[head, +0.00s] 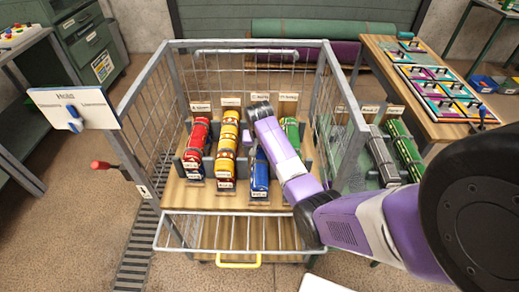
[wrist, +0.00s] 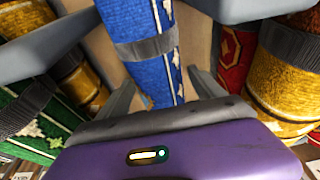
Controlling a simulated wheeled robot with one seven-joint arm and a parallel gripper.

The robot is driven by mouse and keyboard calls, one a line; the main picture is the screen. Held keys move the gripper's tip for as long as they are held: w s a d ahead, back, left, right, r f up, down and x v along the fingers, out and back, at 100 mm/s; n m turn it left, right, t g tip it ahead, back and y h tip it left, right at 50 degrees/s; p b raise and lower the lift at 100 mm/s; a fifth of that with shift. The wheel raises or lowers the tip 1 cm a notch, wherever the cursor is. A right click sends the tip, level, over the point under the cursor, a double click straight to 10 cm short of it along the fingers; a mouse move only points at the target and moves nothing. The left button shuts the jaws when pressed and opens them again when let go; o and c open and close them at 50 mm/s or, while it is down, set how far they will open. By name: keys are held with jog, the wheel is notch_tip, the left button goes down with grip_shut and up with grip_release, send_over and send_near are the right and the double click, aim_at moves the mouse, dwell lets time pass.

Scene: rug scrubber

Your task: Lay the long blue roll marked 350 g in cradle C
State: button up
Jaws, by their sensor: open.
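A blue patterned roll (head: 260,178) lies in the rack inside the wire cage, between yellow and green rolls. In the wrist view the blue roll (wrist: 146,18) has a grey band around it. My gripper (head: 251,160) reaches down over it from the right. In the wrist view the fingers of my gripper (wrist: 162,85) stand apart on either side of the blue roll; contact cannot be told. The blue roll rests in the rack. I cannot read its weight mark.
Red rolls (head: 195,140), yellow rolls (head: 226,145) and a green roll (head: 292,130) sit close by, with grey dividers between. The wire cage (head: 165,85) surrounds the rack. Outside its right side lie a dark grey roll (head: 381,155) and another green roll (head: 404,150).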

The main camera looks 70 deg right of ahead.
jog(key=v, duration=1.2)
jog(key=shift+r, duration=0.1)
jog(key=shift+d, duration=0.15)
